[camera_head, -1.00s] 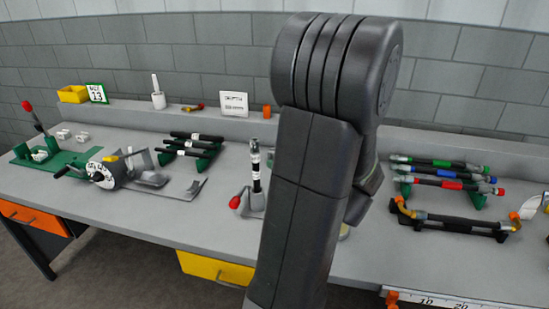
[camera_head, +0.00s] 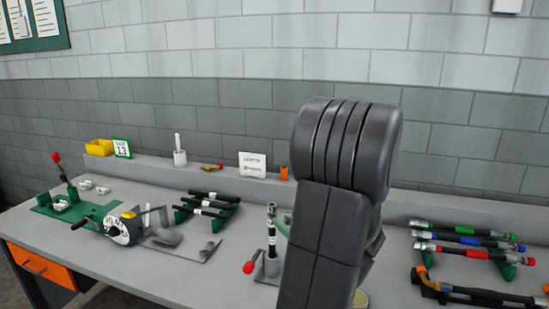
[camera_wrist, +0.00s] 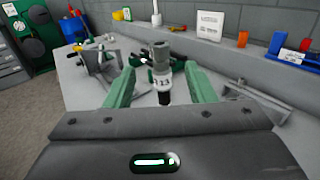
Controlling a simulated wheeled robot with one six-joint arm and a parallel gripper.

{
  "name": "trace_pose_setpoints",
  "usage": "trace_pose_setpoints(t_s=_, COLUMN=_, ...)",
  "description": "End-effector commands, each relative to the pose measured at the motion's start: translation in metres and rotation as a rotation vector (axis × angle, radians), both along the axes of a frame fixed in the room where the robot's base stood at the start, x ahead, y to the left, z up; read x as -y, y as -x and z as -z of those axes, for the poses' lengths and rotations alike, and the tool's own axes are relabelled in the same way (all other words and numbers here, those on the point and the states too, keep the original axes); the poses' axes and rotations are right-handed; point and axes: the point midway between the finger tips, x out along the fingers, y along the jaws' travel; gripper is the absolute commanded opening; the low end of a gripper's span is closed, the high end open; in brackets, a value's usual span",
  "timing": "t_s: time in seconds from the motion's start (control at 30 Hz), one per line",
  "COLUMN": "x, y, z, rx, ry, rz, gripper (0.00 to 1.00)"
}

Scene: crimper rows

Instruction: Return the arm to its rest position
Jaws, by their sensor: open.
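My arm stands large in the right middle of the head view and hides part of the bench. In the wrist view my gripper (camera_wrist: 159,70) is open, with its two green fingers spread apart. An upright black hose piece with a metal end and a white label marked 13 (camera_wrist: 163,84) shows between the fingers; I cannot tell its exact distance, and no finger clearly touches it. In the head view this hose (camera_head: 271,238) stands in a small grey holder with a red-knobbed lever (camera_head: 249,267), just left of my arm.
The grey bench (camera_head: 165,275) carries a hand-wheel machine (camera_head: 120,229), a rack of black hoses (camera_head: 207,207) and, right of my arm, a rack of colour-banded hoses (camera_head: 465,240). A raised ledge behind holds a yellow bin (camera_head: 98,147) and a white sign (camera_head: 252,164).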

Motion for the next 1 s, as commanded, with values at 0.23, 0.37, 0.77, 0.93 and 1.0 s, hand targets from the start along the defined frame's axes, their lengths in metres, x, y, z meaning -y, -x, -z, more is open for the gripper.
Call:
trace_pose_setpoints(t_s=0.23, x=-0.028, y=-0.038, z=-0.001, rx=0.000, ry=0.000, rz=-0.005, gripper=0.50)
trace_pose_setpoints(t_s=0.37, x=-0.040, y=-0.056, z=-0.001, rx=0.001, ry=0.001, rz=-0.004, gripper=0.50)
trace_pose_setpoints(t_s=0.77, x=-0.047, y=-0.068, z=-0.007, rx=0.001, ry=0.001, rz=0.000, gripper=0.50)
trace_pose_setpoints(t_s=0.93, x=-0.047, y=-0.067, z=-0.006, rx=0.001, ry=0.001, rz=0.000, gripper=0.50)
trace_pose_setpoints(t_s=1.0, x=-0.047, y=-0.067, z=-0.006, rx=0.001, ry=0.001, rz=0.000, gripper=0.50)
